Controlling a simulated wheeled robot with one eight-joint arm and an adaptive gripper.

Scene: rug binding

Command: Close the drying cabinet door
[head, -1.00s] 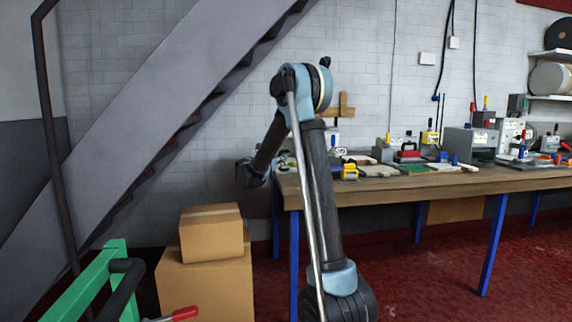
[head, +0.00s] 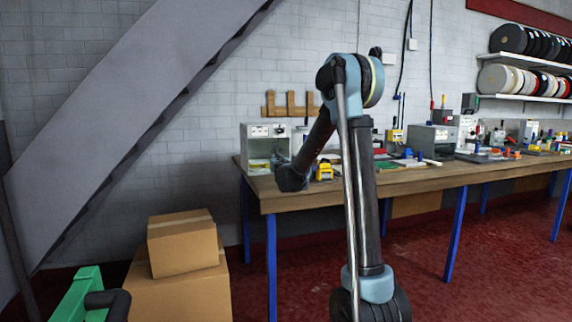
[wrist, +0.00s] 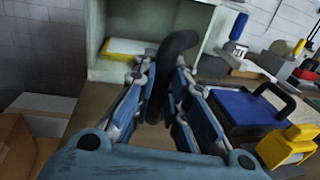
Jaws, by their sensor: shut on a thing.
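The drying cabinet appears to be the small pale box (head: 257,150) on the left end of the workbench. Its front is open in the head view. The wrist view shows the open cabinet (wrist: 98,40) ahead, with a yellow-and-white item (wrist: 125,48) inside. A pale upright panel (wrist: 228,28) at its right side may be the swung-out door. My gripper (head: 287,180) is at the bench's left end, in front of the cabinet. In the wrist view my gripper (wrist: 166,82) is shut on a black curved handle (wrist: 178,44). What the handle joins is unclear.
The workbench (head: 300,197) carries a yellow tool (head: 324,171) and other machines to the right. A blue-topped block (wrist: 245,107) lies close right of my fingers. Cardboard boxes (head: 180,290) are stacked left of the bench. Red floor is open in front.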

